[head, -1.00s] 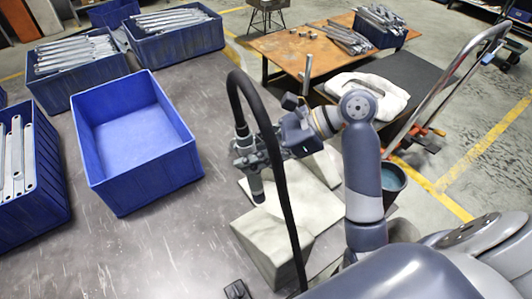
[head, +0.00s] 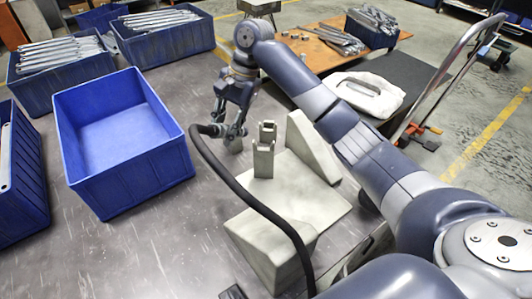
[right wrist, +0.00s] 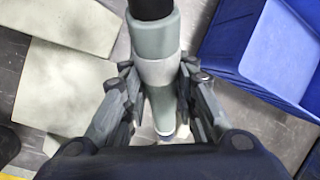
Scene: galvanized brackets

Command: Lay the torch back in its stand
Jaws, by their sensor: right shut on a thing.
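My right gripper (head: 236,134) is shut on the torch (right wrist: 157,60). In the right wrist view the torch is a grey-green body with a pale band, between the fingers, with a black hose at its top. In the head view the gripper hides most of the torch; the hose (head: 235,187) curves from it toward the front. The likely stand (head: 264,160) is a pale post with a forked top. It is empty, just right of and nearer than the gripper. The torch is apart from the fork. My left gripper is not in view.
Beside the post are a pale plate (head: 307,192), an upright triangular piece (head: 315,145) and a sloped block (head: 271,246). An open, empty blue crate (head: 150,165) stands to the left. Crates of metal brackets (head: 60,62) stand behind it. Bare tabletop lies between crate and fixture.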

